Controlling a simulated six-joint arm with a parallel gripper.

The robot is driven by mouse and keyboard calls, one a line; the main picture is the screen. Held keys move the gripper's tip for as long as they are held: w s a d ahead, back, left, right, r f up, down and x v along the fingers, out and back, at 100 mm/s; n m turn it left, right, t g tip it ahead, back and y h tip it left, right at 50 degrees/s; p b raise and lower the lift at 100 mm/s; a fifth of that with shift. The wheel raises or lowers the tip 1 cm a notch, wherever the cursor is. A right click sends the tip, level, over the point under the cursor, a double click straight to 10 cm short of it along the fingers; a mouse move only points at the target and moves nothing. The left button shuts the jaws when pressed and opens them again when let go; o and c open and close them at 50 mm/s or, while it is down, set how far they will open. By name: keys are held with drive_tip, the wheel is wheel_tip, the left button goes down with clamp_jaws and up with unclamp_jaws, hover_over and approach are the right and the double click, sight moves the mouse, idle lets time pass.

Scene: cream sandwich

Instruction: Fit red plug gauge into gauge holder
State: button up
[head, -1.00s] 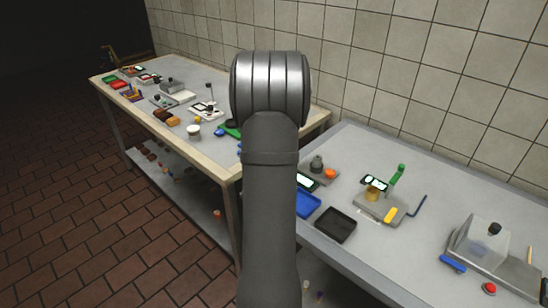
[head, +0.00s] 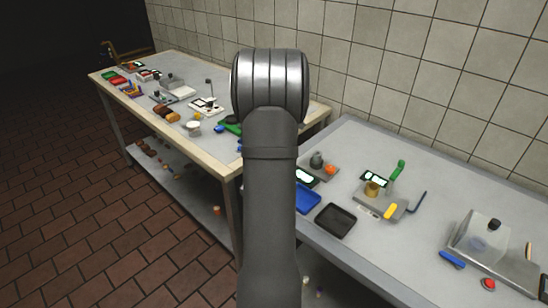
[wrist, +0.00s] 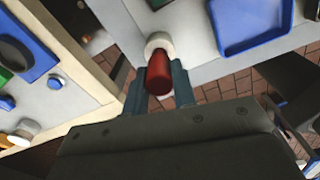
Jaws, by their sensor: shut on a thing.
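The red plug gauge (wrist: 159,78) shows in the wrist view as a short red cylinder. My gripper (wrist: 158,90) is shut on it, one finger on each side. A cream ring (wrist: 158,42) shows at the far end of the red cylinder; I cannot tell whether it is part of the gauge or a separate thing. In the head view my arm hides the gripper and the gauge. I cannot make out for certain which thing is the gauge holder.
A blue tray (head: 308,201) and a black tray (head: 336,220) lie on the right table. A fixture with a green lever (head: 397,170) and a clear box (head: 480,238) stand farther right. The left table (head: 213,161) is crowded with small items. A gap separates the tables.

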drive_tip(key=shift+f, duration=0.85)
drive_tip(key=o, duration=1.1)
drive_tip(key=shift+c, duration=0.2)
wheel_tip(320, 180, up, 18)
drive_tip(key=shift+f, duration=0.25)
wheel_tip(320, 180, down, 18)
drive_tip(key=shift+r, duration=0.5)
